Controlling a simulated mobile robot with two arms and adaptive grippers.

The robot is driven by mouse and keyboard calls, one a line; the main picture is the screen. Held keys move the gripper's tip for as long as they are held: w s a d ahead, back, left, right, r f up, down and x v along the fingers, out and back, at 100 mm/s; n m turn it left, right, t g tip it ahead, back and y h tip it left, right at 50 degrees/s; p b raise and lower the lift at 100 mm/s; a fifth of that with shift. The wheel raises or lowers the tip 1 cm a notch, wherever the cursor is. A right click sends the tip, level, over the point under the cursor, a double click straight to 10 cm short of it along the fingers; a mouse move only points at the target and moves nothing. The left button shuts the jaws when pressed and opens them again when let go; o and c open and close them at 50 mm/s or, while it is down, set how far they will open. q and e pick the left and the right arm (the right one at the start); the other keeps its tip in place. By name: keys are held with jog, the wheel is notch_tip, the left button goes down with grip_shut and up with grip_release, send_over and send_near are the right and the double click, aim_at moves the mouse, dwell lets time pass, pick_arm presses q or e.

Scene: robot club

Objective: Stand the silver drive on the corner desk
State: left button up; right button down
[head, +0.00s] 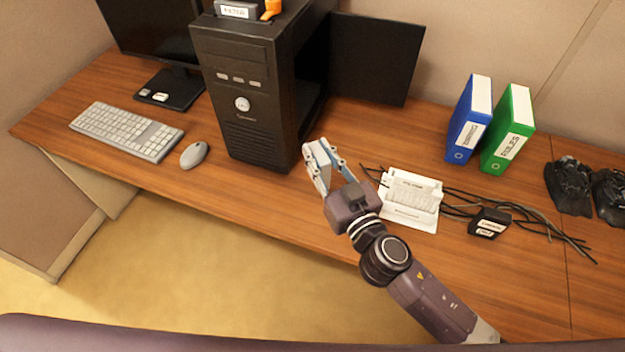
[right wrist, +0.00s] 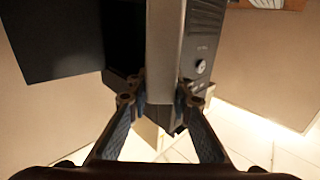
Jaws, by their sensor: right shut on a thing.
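My right gripper (head: 324,160) is shut on the silver drive, just right of the black computer tower in the head view. In the right wrist view the silver drive (right wrist: 164,50) is a long grey slab standing between the two fingertips of the gripper (right wrist: 160,105). In the head view the fingers hide most of it. The wooden corner desk (head: 280,205) lies below the gripper. I cannot tell whether the drive touches the desk. My left gripper is not in view.
The black tower (head: 246,95) stands close left of the gripper. A white dock (head: 410,200) with cables and a black box (head: 489,222) lie to its right. Blue (head: 469,120) and green (head: 508,130) binders stand behind. Mouse (head: 194,155) and keyboard (head: 126,130) are left.

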notch_tip(320, 180, down, 7)
jog(key=b, duration=0.2)
jog(key=shift+r+b, duration=0.2)
jog(key=shift+b, duration=0.1)
jog(key=shift+f+b, duration=0.3)
jog(key=shift+f, duration=0.25)
notch_tip(320, 180, down, 4)
jog(key=shift+f+b, duration=0.1)
jog(key=shift+b, duration=1.05)
jog(key=c, duration=2.2)
grip_release()
jog(key=o, duration=0.5)
jog(key=shift+c, duration=0.2)
